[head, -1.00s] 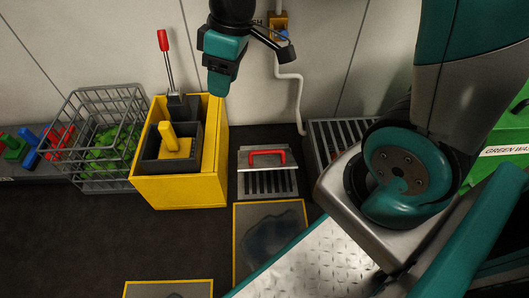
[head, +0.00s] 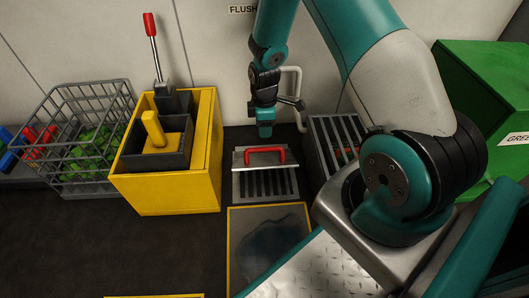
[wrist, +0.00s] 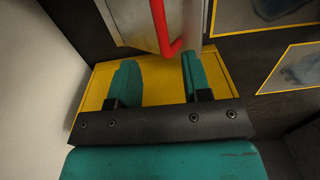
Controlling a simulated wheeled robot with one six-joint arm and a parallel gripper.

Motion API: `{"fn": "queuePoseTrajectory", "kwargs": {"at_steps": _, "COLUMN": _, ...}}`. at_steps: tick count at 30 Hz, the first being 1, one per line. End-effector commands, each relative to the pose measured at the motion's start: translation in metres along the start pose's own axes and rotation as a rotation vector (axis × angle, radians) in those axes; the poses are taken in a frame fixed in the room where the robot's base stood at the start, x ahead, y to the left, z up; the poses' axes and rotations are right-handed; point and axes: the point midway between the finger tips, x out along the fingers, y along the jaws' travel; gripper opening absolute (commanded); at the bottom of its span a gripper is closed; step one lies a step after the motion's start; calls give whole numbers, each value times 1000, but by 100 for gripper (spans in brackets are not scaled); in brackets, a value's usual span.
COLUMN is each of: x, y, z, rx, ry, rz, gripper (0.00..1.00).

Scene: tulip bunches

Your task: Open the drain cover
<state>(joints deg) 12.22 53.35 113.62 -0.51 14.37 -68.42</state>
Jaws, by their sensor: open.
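The red handle (wrist: 164,30) lies ahead of the fingers at the top, on the pale metal plate (wrist: 128,22). The exact height gap cannot be told.
A yellow box (head: 168,194) with a grey insert and red-tipped lever stands left of the cover. A wire basket (head: 92,165) is farther left. A slatted metal crate (head: 335,138) stands at right, beside a green bin (head: 485,90). Yellow-bordered floor panels (head: 268,245) lie in front.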

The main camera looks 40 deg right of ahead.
Motion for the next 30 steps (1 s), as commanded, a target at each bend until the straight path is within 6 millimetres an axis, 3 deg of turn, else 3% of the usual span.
{"fn": "queuePoseTrajectory", "kwargs": {"at_steps": 1, "x": 21, "y": 0, "z": 0, "rx": 0, "ry": -1, "rz": -2, "gripper": 44}}
{"fn": "queuePoseTrajectory", "kwargs": {"at_steps": 3, "x": 36, "y": -1, "z": 0, "rx": 0, "ry": -1, "rz": -2, "gripper": 44}}
{"fn": "queuePoseTrajectory", "kwargs": {"at_steps": 10, "x": 77, "y": -1, "z": 0, "rx": 0, "ry": 0, "rz": -1, "gripper": 44}}
{"fn": "queuePoseTrajectory", "kwargs": {"at_steps": 15, "x": 91, "y": 0, "z": 0, "rx": 1, "ry": 0, "rz": 0, "gripper": 44}}
{"fn": "queuePoseTrajectory", "kwargs": {"at_steps": 25, "x": 92, "y": 0, "z": 0, "rx": 1, "ry": 0, "rz": 0, "gripper": 44}}
{"fn": "queuePoseTrajectory", "kwargs": {"at_steps": 26, "x": 92, "y": 0, "z": 0, "rx": 1, "ry": 0, "rz": 0, "gripper": 42}}
{"fn": "queuePoseTrajectory", "kwargs": {"at_steps": 30, "x": 92, "y": 0, "z": 0, "rx": 1, "ry": 0, "rz": 0, "gripper": 10}}
